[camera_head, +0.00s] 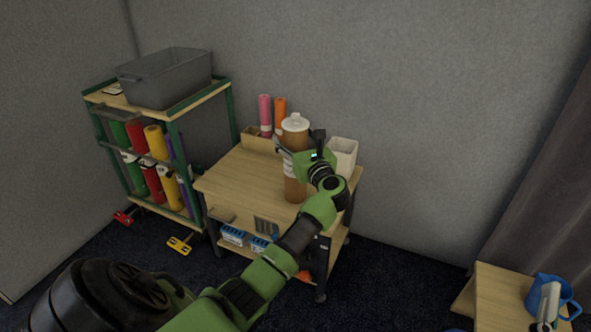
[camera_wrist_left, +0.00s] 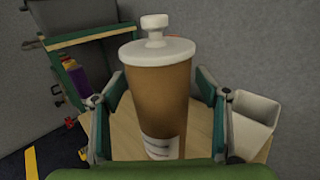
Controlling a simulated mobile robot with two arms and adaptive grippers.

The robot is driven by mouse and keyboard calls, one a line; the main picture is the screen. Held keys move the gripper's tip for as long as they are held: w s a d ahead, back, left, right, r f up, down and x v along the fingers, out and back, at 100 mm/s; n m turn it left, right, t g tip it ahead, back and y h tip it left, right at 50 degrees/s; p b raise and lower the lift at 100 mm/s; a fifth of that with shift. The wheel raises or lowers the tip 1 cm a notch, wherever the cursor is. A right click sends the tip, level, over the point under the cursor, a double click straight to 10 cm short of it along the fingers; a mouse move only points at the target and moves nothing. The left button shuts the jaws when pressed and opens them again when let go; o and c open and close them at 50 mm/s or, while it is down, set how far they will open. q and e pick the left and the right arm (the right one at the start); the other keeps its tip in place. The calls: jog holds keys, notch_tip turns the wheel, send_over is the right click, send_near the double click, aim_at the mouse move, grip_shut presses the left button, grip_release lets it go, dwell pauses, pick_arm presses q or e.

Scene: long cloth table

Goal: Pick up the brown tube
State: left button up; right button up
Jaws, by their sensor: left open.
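The brown tube (camera_head: 295,165) stands upright on a small wooden-topped cart (camera_head: 236,174) in the head view. It has a white lid with a knob and a white label. My left gripper (camera_head: 295,152) is at the tube, and its arm covers part of the tube's right side. In the left wrist view the tube (camera_wrist_left: 160,95) stands between the two open fingers of the left gripper (camera_wrist_left: 157,120). A gap shows between each finger and the tube, so I see no contact. My right gripper is not in view.
A wooden box (camera_head: 257,142) with pink and orange rolls stands behind the tube. A white bin (camera_head: 343,156) is close on its right. A shelf rack with a grey crate (camera_head: 165,79) and coloured rolls stands left. A blue jug (camera_head: 552,292) is at lower right.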

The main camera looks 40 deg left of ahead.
pick_arm(q)
jog(key=c, duration=1.5)
jog(key=shift+c, duration=0.9)
jog(key=shift+r, duration=0.2)
